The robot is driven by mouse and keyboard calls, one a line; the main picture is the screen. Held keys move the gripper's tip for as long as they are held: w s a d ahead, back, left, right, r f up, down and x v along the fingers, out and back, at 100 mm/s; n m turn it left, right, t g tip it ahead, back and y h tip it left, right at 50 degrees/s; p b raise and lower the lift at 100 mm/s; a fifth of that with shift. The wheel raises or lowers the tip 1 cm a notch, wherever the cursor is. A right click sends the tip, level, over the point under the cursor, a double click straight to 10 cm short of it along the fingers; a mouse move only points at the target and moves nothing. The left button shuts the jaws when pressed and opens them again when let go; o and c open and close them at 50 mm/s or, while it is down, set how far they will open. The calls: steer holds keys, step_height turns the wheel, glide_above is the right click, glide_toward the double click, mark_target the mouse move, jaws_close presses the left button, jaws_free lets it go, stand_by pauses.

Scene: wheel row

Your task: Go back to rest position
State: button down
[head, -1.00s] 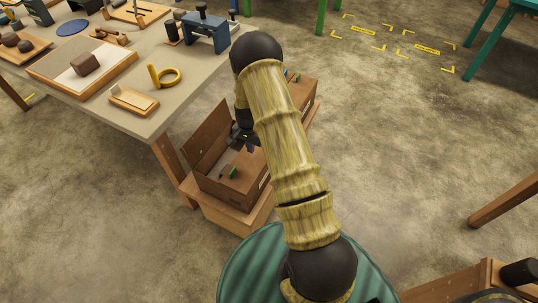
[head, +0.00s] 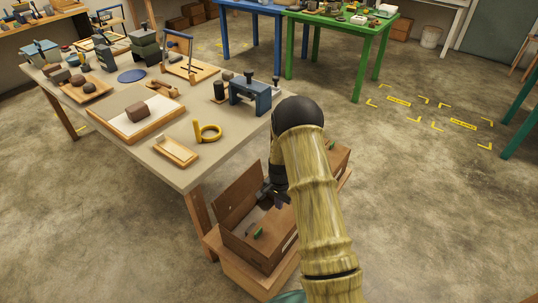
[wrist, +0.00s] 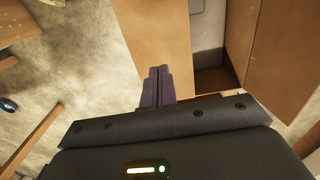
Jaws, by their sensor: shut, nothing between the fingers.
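My gripper (head: 276,199) is dark and hangs over the open brown box (head: 248,251) beside the table. In the wrist view its two fingers (wrist: 157,76) are closed together with nothing between them. My arm reaches down in front of the box and hides part of it. A brown flap (head: 239,196) stands up at the box's left side. A small green thing (head: 259,232) shows at the box.
Green (head: 358,78) and blue tables stand behind. Open concrete floor (head: 410,190) lies to the right.

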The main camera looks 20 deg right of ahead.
step_height(320, 180, up, 12)
steer(key=s+a+n+p, duration=0.2)
steer(key=s+n+p, duration=0.1)
steer(key=s+a+r+n+t+p, duration=0.2)
steer(key=s+a+r+n+p, duration=0.2)
steer(key=s+r, duration=1.4)
step_height(320, 180, up, 5)
steer(key=n+p, duration=0.2)
steer(key=n, duration=0.1)
steer(key=shift+s+a+t, duration=0.15)
steer(key=shift+s+t, duration=0.15)
steer(key=shift+s, duration=0.1)
steer(key=shift+w+f, duration=0.1)
steer(key=shift+f, duration=0.05)
